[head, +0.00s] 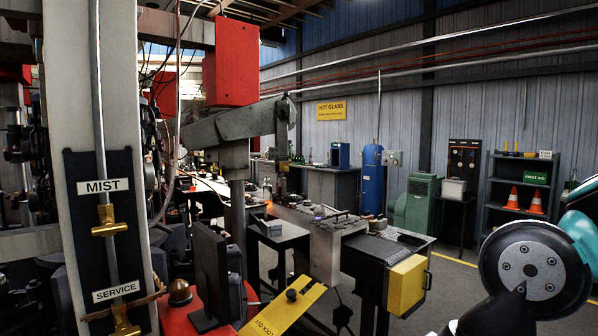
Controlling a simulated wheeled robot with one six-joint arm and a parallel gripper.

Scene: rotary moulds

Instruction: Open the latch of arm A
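No part marked "arm A" can be read in the head view, and I cannot pick out its latch. A grey machine arm (225,124) reaches across the upper middle, with a red box (230,66) above it. I cannot tell whether this is arm A. My own arm shows at the lower right edge as a dark round joint and a teal link. My gripper is outside the picture.
A grey column at the left carries a MIST valve (108,222) and a SERVICE valve (123,320). A yellow plate (280,311) with a black knob lies low in front. Yellow-ended machinery (406,284) stands beyond. Floor shows clear at right.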

